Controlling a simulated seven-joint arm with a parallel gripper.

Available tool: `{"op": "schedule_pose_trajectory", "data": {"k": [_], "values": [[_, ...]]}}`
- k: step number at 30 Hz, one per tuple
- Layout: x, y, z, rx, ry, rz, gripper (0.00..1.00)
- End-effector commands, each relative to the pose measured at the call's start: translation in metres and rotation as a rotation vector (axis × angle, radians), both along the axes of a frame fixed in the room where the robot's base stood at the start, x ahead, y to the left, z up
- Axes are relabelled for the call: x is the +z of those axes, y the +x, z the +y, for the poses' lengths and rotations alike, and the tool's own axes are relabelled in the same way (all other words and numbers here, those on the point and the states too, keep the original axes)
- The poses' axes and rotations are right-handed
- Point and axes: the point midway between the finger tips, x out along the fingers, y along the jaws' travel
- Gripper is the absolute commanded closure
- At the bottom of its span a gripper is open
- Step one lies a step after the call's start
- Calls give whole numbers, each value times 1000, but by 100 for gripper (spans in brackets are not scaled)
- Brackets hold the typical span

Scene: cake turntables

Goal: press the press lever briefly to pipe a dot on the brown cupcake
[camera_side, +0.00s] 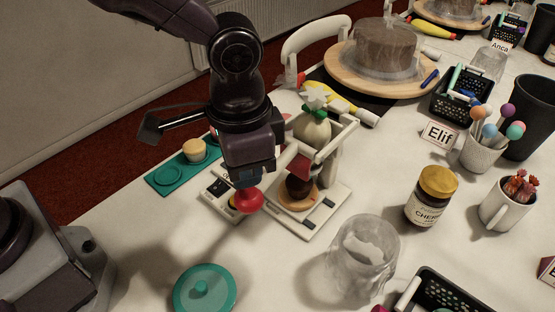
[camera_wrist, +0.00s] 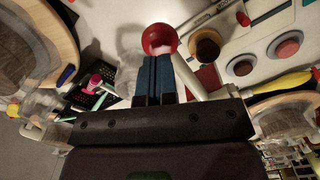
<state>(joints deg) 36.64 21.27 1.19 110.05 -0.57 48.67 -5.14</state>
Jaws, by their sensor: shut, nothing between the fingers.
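The white press stand (camera_side: 338,190) stands on the table, with a pale piping bag (camera_side: 312,131) held upright in its frame. The brown cupcake (camera_side: 299,187) sits on a round tan disc under the bag, partly hidden by the red and white parts of the press. The press lever ends in a red ball knob (camera_side: 246,201), which also shows in the wrist view (camera_wrist: 159,38). My gripper (camera_side: 243,183) points down directly over the knob. Its dark blue fingers (camera_wrist: 157,58) are shut with nothing between them. Their tips overlap the knob's edge; I cannot tell whether they touch.
A teal tray (camera_side: 165,180) with a pale yellow cupcake (camera_side: 194,150) lies behind left. A clear jar (camera_side: 362,254), cherry jar (camera_side: 430,197) and teal lid (camera_side: 204,289) stand around the front and right. A cake turntable (camera_side: 345,75) is behind.

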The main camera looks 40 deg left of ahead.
Motion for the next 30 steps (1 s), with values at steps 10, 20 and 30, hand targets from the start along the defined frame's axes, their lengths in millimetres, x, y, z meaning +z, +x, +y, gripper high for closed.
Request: {"op": "schedule_pose_trajectory", "data": {"k": [10,20,30], "values": [[0,0,0,0,0,0,100],[-4,0,0,0,1,1,100],[-18,0,0,0,2,3,100]]}}
